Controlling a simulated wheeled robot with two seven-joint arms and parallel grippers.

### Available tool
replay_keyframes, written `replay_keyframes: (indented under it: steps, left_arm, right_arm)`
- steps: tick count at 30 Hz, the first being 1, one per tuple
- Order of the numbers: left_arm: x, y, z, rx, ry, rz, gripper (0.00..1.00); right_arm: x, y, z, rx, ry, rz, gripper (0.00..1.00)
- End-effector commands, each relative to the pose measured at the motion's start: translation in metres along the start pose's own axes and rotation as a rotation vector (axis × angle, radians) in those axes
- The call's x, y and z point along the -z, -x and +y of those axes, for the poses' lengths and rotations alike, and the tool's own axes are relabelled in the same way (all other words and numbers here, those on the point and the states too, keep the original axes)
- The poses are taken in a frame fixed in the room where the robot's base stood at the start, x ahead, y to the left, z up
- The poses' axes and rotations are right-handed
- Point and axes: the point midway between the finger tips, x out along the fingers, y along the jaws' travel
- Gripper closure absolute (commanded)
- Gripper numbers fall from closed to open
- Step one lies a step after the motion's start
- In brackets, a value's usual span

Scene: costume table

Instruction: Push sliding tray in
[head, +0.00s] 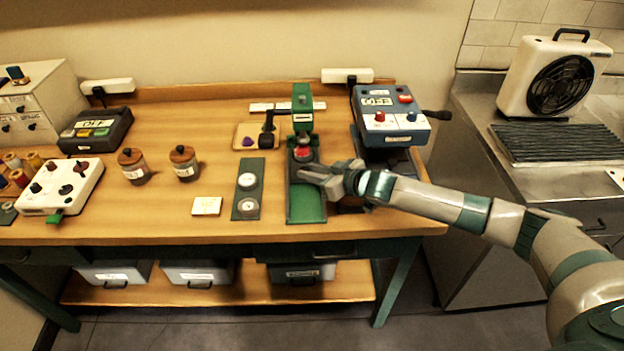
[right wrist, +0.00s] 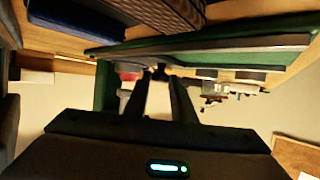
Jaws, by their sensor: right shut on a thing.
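The green sliding tray (head: 306,207) lies in the base of a green press (head: 302,108) on the wooden table. Its front part is bare and extends toward the table's front edge. A red round piece (head: 304,154) sits under the press head; a red patch (right wrist: 128,75) also shows in the right wrist view. My right gripper (head: 303,173) is low over the tray, just in front of the red piece. In the right wrist view its fingers (right wrist: 159,78) close on a small dark part, seemingly of the tray; the contact is mostly hidden. My left gripper is not in view.
A blue-grey control box (head: 390,115) with a side crank stands close right of the press. A green plate with two round dials (head: 247,190) lies to the left. Jars (head: 184,163) and a white switch box (head: 60,186) stand farther left.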

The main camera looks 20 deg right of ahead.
Motion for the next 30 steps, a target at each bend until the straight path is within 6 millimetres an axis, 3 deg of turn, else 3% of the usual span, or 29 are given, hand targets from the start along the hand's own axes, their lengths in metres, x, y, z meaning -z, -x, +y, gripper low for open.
replay_keyframes:
  steps: [9, 10, 12, 23, 30]
  left_arm:
    - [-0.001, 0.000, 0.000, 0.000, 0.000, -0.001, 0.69]
    - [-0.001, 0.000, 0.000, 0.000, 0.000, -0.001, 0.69]
    - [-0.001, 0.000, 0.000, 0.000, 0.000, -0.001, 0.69]
    - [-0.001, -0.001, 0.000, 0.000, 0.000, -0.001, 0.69]
    - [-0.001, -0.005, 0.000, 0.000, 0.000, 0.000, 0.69]
  right_arm:
    - [0.002, -0.002, 0.005, -0.006, 0.002, 0.001, 1.00]
    - [0.002, -0.002, 0.005, -0.006, 0.002, 0.001, 0.72]
    - [0.002, -0.002, 0.005, -0.006, 0.002, 0.001, 0.60]
    - [0.001, -0.001, 0.004, -0.003, 0.001, 0.000, 0.60]
    - [-0.001, 0.014, 0.004, -0.002, 0.001, 0.000, 0.60]
